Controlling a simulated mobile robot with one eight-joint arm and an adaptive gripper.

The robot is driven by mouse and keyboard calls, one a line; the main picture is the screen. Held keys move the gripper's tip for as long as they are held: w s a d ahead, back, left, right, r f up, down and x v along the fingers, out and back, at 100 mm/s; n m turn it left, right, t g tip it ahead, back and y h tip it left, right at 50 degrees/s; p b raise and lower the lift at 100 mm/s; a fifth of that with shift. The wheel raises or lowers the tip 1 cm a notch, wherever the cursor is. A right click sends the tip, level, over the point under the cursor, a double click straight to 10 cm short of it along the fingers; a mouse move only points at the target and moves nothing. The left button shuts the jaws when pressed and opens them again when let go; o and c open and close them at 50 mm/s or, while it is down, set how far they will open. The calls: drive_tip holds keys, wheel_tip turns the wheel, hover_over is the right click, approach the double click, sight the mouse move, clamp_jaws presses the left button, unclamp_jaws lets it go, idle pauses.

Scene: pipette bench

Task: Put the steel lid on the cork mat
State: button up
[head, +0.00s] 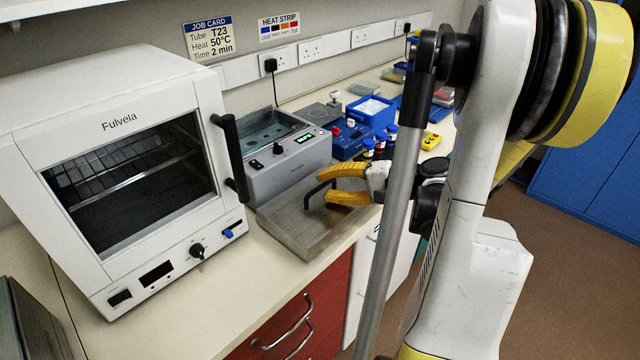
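The steel lid (290,222) is a flat brushed-metal slab with a black bar handle (309,194). It lies level at the bench's front edge, before the water bath. My gripper (324,187) has yellow fingers spread apart, one above the other in the picture. It is low over the lid, and the handle shows at and between the fingertips. I cannot tell whether a finger touches the handle. I cannot make out a cork mat; whether one lies under the lid is not clear.
The grey water bath (290,152) stands uncovered behind the lid. A white oven (120,150) stands close on the left. Blue containers (371,110) and small bottles crowd the bench beyond my gripper. A red drawer front (310,300) is below the bench edge.

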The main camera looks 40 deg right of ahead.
drive_tip(key=p+v, duration=0.2)
drive_tip(key=v, duration=0.8)
drive_tip(key=w+a+g, duration=0.1)
drive_tip(key=a, duration=0.1)
drive_tip(key=w+a+n+g, duration=0.1)
drive_tip(key=w+a, duration=0.1)
drive_tip(key=a, duration=0.1)
drive_tip(key=w+a, duration=0.1)
drive_tip(key=a, duration=0.2)
drive_tip(key=shift+w+n+g, duration=0.3)
drive_tip(key=shift+n+g, duration=0.1)
drive_tip(key=a+n+g, duration=0.1)
drive_tip(key=a, duration=0.2)
drive_tip(key=a+n+g+h, duration=0.1)
drive_tip(key=a, duration=0.2)
drive_tip(key=w+a+n+g, duration=0.1)
drive_tip(key=a, duration=0.2)
drive_tip(key=shift+a+f, duration=0.2)
drive_tip(key=shift+f, duration=0.05)
drive_tip(key=s+a+r+n+h, duration=0.1)
drive_tip(key=s+a+n+h, duration=0.1)
drive_tip(key=a+n, duration=0.2)
drive_tip(key=s+a+r+n+h, duration=0.1)
drive_tip(key=s+a+n+h, duration=0.1)
drive_tip(key=a+n, duration=0.3)
drive_tip(key=s+a, duration=0.1)
drive_tip(key=a, duration=0.2)
drive_tip(key=shift+r+h, duration=0.3)
drive_tip(key=shift+h, duration=0.1)
